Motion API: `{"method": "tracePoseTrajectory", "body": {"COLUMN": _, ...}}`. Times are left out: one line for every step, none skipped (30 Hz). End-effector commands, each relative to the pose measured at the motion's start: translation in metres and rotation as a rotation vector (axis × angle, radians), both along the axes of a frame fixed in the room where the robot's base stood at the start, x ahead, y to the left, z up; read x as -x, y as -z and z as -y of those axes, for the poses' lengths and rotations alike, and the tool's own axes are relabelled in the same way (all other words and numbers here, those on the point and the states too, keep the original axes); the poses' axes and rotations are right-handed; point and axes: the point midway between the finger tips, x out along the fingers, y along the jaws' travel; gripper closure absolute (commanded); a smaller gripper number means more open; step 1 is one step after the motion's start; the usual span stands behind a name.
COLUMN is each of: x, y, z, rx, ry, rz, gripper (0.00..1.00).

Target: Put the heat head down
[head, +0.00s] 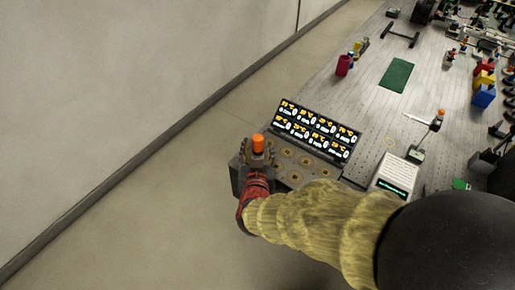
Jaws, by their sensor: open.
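The heat head, as far as I can tell, is the dark piece with an orange top (257,143) at the left end of a block with round wells (294,178). It looks upright, with its lower part hidden by my gripper. My gripper (258,158) is at this piece, with its grey fingers beside it. The fingers are open; whether they touch it I cannot tell. My red wrist and yellow-sleeved arm reach in from the lower right.
A dark panel with lit readouts (317,130) stands behind the wells. A white device (395,177) and another orange-topped piece (438,117) are to the right. A green mat (397,75) lies farther back. Open floor and a wall are left of the bench.

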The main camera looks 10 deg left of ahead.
Motion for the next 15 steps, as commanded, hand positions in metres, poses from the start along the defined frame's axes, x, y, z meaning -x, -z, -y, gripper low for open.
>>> {"method": "tracePoseTrajectory", "body": {"x": 0.000, "y": 0.000, "z": 0.000, "rx": 0.000, "ry": 0.000, "rz": 0.000, "gripper": 0.55}}
{"method": "tracePoseTrajectory", "body": {"x": 0.000, "y": 0.000, "z": 0.000, "rx": 0.000, "ry": 0.000, "rz": 0.000, "gripper": 0.55}}
{"method": "tracePoseTrajectory", "body": {"x": 0.000, "y": -0.001, "z": 0.000, "rx": 0.000, "ry": 0.000, "rz": 0.000, "gripper": 0.55}}
{"method": "tracePoseTrajectory", "body": {"x": 0.000, "y": -0.002, "z": 0.000, "rx": 0.000, "ry": 0.000, "rz": 0.000, "gripper": 0.55}}
{"method": "tracePoseTrajectory", "body": {"x": 0.000, "y": -0.003, "z": 0.000, "rx": 0.000, "ry": 0.000, "rz": 0.001, "gripper": 0.55}}
{"method": "tracePoseTrajectory", "body": {"x": 0.002, "y": -0.005, "z": 0.000, "rx": 0.000, "ry": -0.001, "rz": 0.000, "gripper": 0.55}}
{"method": "tracePoseTrajectory", "body": {"x": 0.005, "y": -0.006, "z": 0.000, "rx": 0.000, "ry": -0.002, "rz": 0.000, "gripper": 0.55}}
{"method": "tracePoseTrajectory", "body": {"x": 0.008, "y": -0.007, "z": 0.001, "rx": 0.000, "ry": -0.003, "rz": 0.000, "gripper": 0.55}}
{"method": "tracePoseTrajectory", "body": {"x": 0.013, "y": -0.009, "z": 0.001, "rx": 0.000, "ry": -0.003, "rz": -0.001, "gripper": 0.55}}
{"method": "tracePoseTrajectory", "body": {"x": 0.018, "y": -0.011, "z": 0.002, "rx": 0.000, "ry": -0.003, "rz": -0.001, "gripper": 0.55}}
{"method": "tracePoseTrajectory", "body": {"x": 0.023, "y": -0.013, "z": 0.003, "rx": 0.000, "ry": -0.003, "rz": -0.001, "gripper": 0.55}}
{"method": "tracePoseTrajectory", "body": {"x": 0.031, "y": -0.016, "z": 0.005, "rx": 0.000, "ry": -0.004, "rz": 0.001, "gripper": 0.55}}
{"method": "tracePoseTrajectory", "body": {"x": 0.037, "y": -0.018, "z": 0.006, "rx": 0.000, "ry": -0.005, "rz": 0.000, "gripper": 0.55}}
{"method": "tracePoseTrajectory", "body": {"x": 0.043, "y": -0.020, "z": 0.007, "rx": 0.001, "ry": -0.005, "rz": -0.001, "gripper": 0.55}}
{"method": "tracePoseTrajectory", "body": {"x": 0.052, "y": -0.023, "z": 0.009, "rx": -0.001, "ry": -0.005, "rz": 0.000, "gripper": 0.55}}
